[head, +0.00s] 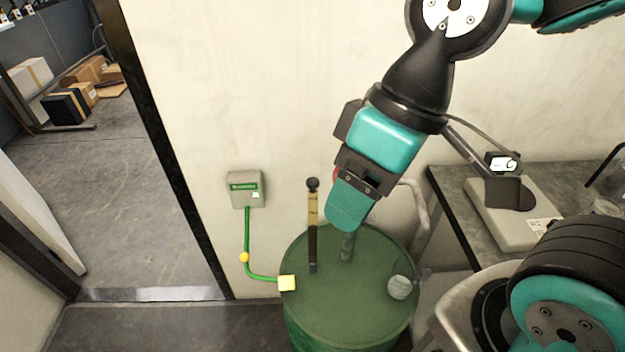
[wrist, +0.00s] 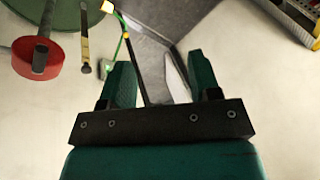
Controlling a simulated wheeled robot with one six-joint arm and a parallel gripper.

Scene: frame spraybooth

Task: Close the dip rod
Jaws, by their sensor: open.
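The dip rod (head: 313,225) stands upright out of the top of the green drum (head: 375,290), with a yellowish shaft, a darker lower part and a black ball on top. In the wrist view the dip rod (wrist: 84,40) is at the upper left, outside the jaws. My gripper (head: 347,210) is open and empty, above the drum and to the right of the rod, apart from it. In the wrist view the gripper's two teal fingers (wrist: 161,75) are spread wide. The gripper hides part of a grey pipe.
A red round part (wrist: 37,58) shows beside the rod. A yellow clamp (head: 287,283) on the drum rim joins a green cable to a grey wall box (head: 246,189). A grey bung (head: 399,287) is on the drum. A bench with a scale (head: 515,212) stands right; a doorway opens left.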

